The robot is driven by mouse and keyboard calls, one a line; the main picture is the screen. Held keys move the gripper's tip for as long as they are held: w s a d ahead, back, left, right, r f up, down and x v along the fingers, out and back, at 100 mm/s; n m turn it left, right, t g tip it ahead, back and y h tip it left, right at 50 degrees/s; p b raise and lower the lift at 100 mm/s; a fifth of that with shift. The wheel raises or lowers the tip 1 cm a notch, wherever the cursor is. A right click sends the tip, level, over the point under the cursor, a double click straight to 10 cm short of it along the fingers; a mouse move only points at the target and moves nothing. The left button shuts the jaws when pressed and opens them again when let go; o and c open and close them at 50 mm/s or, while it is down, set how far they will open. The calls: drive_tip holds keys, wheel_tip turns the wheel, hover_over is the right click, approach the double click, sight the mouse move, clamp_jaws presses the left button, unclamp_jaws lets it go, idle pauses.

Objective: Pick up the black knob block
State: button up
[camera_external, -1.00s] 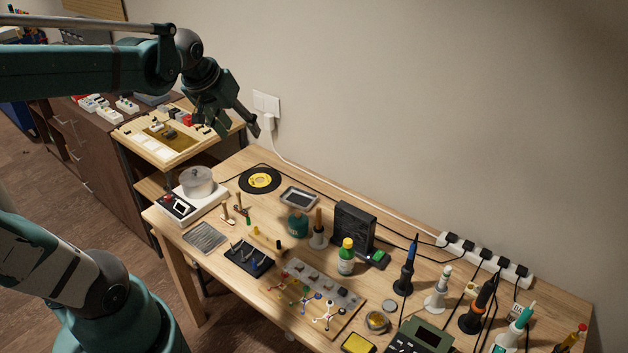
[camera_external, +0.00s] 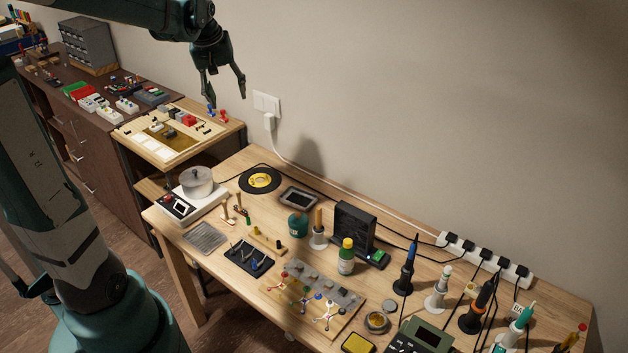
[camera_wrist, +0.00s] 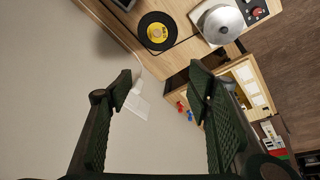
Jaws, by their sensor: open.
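My gripper (camera_external: 227,101) is open and empty, with its fingers pointing down in the external view. It appears above the right back end of the wooden tray (camera_external: 160,158). Several small blocks sit on the tray, including a red block (camera_external: 189,120) and dark blocks (camera_external: 174,112) beside it. I cannot tell which dark one is the black knob block. In the wrist view, the open fingers (camera_wrist: 161,82) frame the wall, and the tray (camera_wrist: 259,98) is partly hidden behind the right finger.
Red and blue small pieces (camera_external: 223,115) stand at the tray's right end. A white wall socket (camera_external: 266,104) with a plug is close to the right of my gripper. A workbench (camera_external: 175,225) crowded with tools stands in front. A dark cabinet (camera_external: 75,135) stands left.

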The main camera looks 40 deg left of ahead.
drive_tip(key=w+a+f+n+g, duration=0.1)
drive_tip(key=w+a+f+n, duration=0.15)
drive_tip(key=a, duration=0.75)
drive_tip(key=n+g+h+p, duration=0.1)
drive_tip(key=n+g+p, duration=0.15)
drive_tip(key=n, duration=0.55)
hover_over(169, 133)
wheel_tip(169, 133, down, 19)
drive_tip(key=shift+r+p, duration=0.2)
drive_tip(key=shift+p, duration=0.15)
drive_tip(key=shift+d, duration=0.1)
drive_tip(key=shift+f, duration=1.3)
drive_tip(key=shift+f, duration=2.6)
